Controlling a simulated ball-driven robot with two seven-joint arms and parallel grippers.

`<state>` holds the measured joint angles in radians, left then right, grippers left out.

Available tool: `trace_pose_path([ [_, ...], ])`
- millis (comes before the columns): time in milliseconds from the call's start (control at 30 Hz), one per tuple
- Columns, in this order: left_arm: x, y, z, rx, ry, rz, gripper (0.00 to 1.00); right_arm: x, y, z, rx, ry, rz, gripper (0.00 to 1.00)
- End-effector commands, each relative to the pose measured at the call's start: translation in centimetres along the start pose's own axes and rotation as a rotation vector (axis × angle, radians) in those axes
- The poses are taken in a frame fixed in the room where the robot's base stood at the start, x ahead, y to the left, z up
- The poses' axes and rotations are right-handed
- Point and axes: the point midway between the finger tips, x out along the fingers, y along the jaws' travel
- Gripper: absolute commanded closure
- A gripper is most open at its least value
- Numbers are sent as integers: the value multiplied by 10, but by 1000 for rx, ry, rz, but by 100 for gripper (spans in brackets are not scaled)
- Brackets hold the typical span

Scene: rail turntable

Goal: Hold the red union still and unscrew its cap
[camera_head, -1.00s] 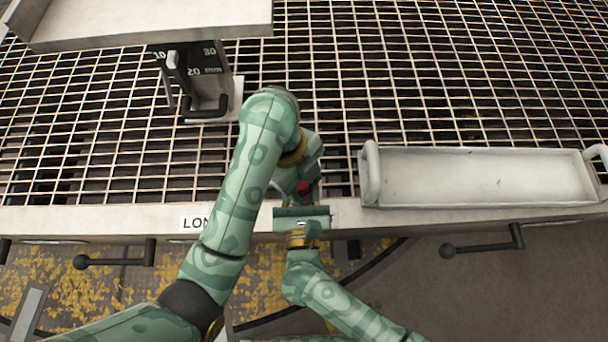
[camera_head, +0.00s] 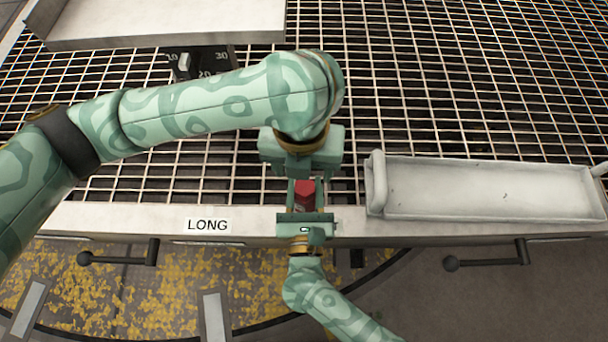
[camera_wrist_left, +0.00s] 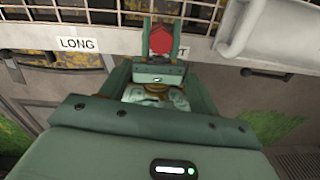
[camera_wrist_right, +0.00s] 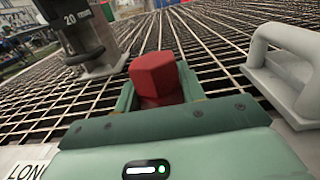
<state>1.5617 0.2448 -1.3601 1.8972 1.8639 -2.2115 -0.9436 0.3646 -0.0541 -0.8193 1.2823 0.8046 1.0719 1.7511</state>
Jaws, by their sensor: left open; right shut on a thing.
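The red union (camera_head: 304,188) stands at the near edge of the grating, its hexagonal cap (camera_wrist_right: 157,74) facing up in the right wrist view. My right gripper (camera_head: 305,210) comes from the near side and is shut on the union below the cap. In the left wrist view the cap (camera_wrist_left: 161,40) shows between the right gripper's fingers. My left gripper (camera_head: 304,174) is open, just beyond and above the union in the head view, with its fingers spread. The head view does not show clearly whether it touches the cap. The union's lower part is hidden.
A LONG label (camera_head: 208,225) marks the front rail, with black handles below.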

Motion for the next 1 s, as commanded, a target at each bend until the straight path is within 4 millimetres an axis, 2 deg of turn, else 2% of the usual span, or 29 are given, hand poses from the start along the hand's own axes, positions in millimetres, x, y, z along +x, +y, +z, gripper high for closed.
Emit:
trace_pose_path([
  [200,48,-1,-2,-3,6,-2,38,0,0,1,1,-2,0,100],
  [400,81,-1,0,-4,2,-1,38,0,0,1,1,-2,0,100],
  [600,96,-1,0,-2,-1,-1,38,0,0,1,1,-2,0,100],
  [867,97,-1,0,-1,-2,-1,38,0,0,1,1,-2,0,100],
  [967,97,-1,1,-1,-2,-1,63,0,0,1,1,-2,0,100],
  [1000,97,-1,0,-1,-2,-1,74,0,0,1,1,-2,0,100],
])
